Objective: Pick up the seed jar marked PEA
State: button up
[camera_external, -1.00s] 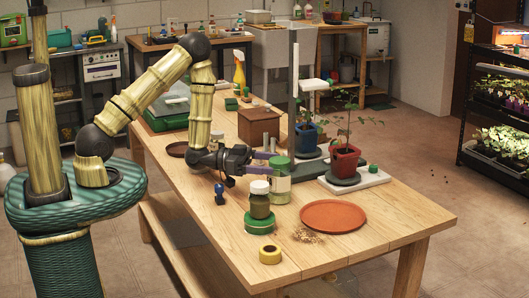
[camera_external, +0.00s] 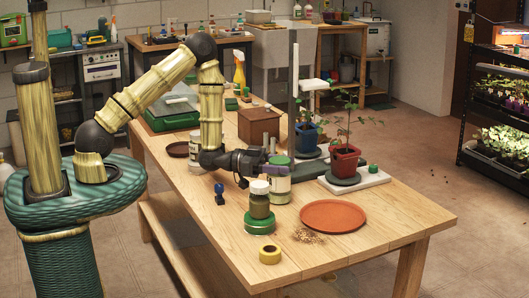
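A jar with a green lid and a pale label (camera_external: 280,188) stands upright on the wooden table. My gripper (camera_external: 277,168) is at its upper part from the left, with one purple finger across the near side just below the lid. The other finger is hidden, so I cannot tell whether the gripper is pressing on the jar. A second, darker jar with a white lid (camera_external: 260,205) stands just in front, on a green round piece (camera_external: 259,224). No marking PEA is legible on either jar.
An orange saucer (camera_external: 333,214) lies to the right, with scattered seeds (camera_external: 308,236) beside it. A yellow tape roll (camera_external: 270,254) is in front. Potted plants in red (camera_external: 345,160) and blue (camera_external: 306,138) pots and a wooden box (camera_external: 259,127) stand behind.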

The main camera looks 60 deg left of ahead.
jog(key=c, duration=1)
jog(key=shift+r, duration=0.1)
notch_tip(320, 180, up, 10)
jog(key=shift+f, duration=0.1)
